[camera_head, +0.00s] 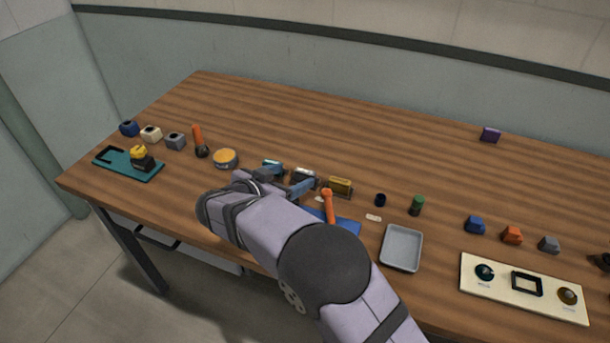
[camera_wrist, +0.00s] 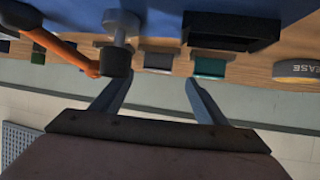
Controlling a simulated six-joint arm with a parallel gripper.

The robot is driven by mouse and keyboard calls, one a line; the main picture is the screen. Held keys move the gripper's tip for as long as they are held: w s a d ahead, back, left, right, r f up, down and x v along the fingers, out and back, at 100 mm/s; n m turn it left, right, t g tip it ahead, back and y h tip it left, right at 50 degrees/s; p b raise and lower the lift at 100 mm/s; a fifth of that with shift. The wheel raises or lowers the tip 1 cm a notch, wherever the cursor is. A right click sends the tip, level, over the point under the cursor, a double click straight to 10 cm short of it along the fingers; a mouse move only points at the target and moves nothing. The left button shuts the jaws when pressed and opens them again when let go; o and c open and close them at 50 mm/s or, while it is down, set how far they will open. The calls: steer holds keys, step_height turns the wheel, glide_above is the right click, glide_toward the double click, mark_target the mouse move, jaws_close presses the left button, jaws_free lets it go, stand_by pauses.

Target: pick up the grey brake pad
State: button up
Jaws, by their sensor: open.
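A small grey wedge-shaped block (camera_head: 549,245), which I take for the grey brake pad, lies on the table at the far right of the head view. It is the rightmost of a row with a blue block (camera_head: 475,225) and an orange block (camera_head: 512,235). A second grey block (camera_head: 175,141) with a dark top stands at the left. My gripper (camera_head: 284,180) is open over the middle of the table, far left of the wedge-shaped block. In the wrist view its fingers (camera_wrist: 155,90) are apart with nothing held. The wedge-shaped block cannot be made out there.
A teal block (camera_head: 272,167), a grey-white one and a yellow one (camera_head: 341,186) stand close to my gripper. An orange-handled tool (camera_head: 328,205) lies nearby. A grey tray (camera_head: 402,248) and a cream board (camera_head: 522,290) with parts lie rightward. The table's back is mostly clear.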

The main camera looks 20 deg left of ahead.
mark_target(304, 171)
steer(key=shift+w+d+f+p, duration=0.15)
steer(key=shift+w+d+p, duration=0.15)
steer(key=shift+w, duration=0.2)
steer(key=shift+p+x, duration=0.75)
steer(key=shift+x, duration=1.3)
steer(key=c, duration=1.3)
